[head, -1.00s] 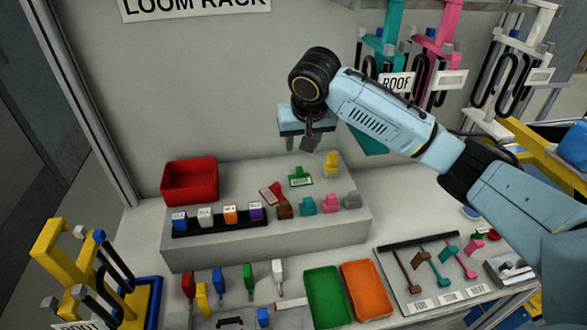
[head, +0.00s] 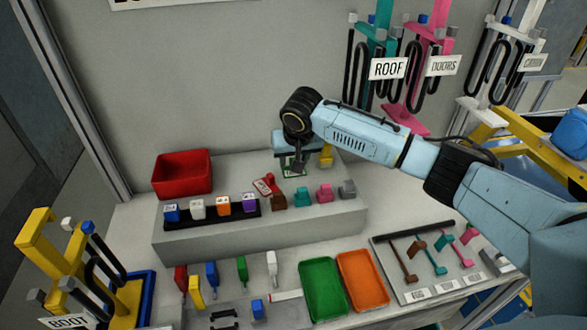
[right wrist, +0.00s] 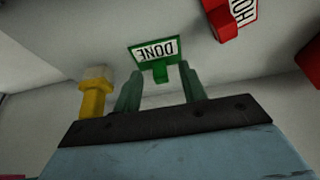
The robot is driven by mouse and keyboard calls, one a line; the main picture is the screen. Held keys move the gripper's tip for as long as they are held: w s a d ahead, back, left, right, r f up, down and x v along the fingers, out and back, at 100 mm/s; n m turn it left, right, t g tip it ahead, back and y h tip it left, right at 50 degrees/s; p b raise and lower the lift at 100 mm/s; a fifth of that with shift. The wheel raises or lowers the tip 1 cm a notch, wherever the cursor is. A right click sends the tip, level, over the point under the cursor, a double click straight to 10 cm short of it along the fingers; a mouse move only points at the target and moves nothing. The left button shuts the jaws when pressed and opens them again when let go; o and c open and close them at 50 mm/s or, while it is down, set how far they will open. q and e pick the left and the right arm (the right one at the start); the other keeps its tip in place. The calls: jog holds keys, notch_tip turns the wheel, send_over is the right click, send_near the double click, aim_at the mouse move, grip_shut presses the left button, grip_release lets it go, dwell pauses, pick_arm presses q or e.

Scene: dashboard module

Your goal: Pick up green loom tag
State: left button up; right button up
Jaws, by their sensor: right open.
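The green loom tag (head: 294,174) lies on the raised grey step in the head view, partly hidden by my right gripper (head: 292,163). In the right wrist view the tag (right wrist: 155,52) shows a white label reading DONE and a green tab pointing toward the gripper. My right gripper (right wrist: 161,88) is open, its two green fingers on either side of the tab's line. Whether the fingers reach the tab is unclear. My left gripper is not in view.
A red tag (head: 265,185) lies left of the green one. A yellow connector (head: 326,156) stands close on the right; it also shows in the right wrist view (right wrist: 95,95). Several coloured connectors stand in front. A red bin (head: 182,174) sits to the left.

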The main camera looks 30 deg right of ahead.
grip_shut()
